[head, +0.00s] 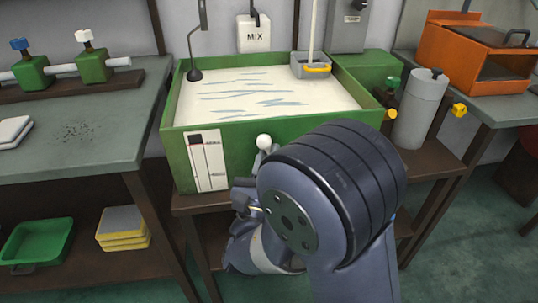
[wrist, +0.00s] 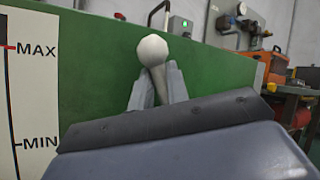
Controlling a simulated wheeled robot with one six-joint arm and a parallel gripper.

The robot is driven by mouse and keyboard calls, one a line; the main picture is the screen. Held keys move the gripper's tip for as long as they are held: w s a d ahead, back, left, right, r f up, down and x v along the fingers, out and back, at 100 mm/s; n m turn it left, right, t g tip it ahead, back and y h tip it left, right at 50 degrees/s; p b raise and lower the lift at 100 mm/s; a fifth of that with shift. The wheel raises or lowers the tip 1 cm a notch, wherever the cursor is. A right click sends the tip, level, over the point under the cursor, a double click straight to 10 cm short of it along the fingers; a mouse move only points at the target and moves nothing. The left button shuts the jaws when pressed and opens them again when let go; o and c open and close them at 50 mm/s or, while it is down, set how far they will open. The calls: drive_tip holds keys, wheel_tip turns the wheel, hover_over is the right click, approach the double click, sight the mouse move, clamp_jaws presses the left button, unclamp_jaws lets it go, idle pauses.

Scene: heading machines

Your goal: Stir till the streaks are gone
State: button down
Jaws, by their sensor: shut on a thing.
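A green tank (head: 240,127) holds cream-white liquid (head: 232,92) with several blue-grey streaks across its surface. My gripper (head: 264,155) is at the tank's front wall, right of the level gauge. In the wrist view my gripper (wrist: 158,88) is shut on a grey lever (wrist: 158,80) topped by a white ball knob (wrist: 152,49). The knob also shows in the head view (head: 264,141), just below the tank's front rim. The lever's lower end is hidden behind my gripper and wrist.
A grey cylinder (head: 420,110) stands to the right. A workbench (head: 90,125) is left.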

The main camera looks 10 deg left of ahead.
drive_tip(key=c, duration=1.6)
unclamp_jaws()
drive_tip(key=shift+c, duration=0.2)
drive_tip(key=v, duration=1)
drive_tip(key=shift+s+f, duration=0.15)
drive_tip(key=shift+s, duration=0.25)
drive_tip(key=shift+a, duration=0.1)
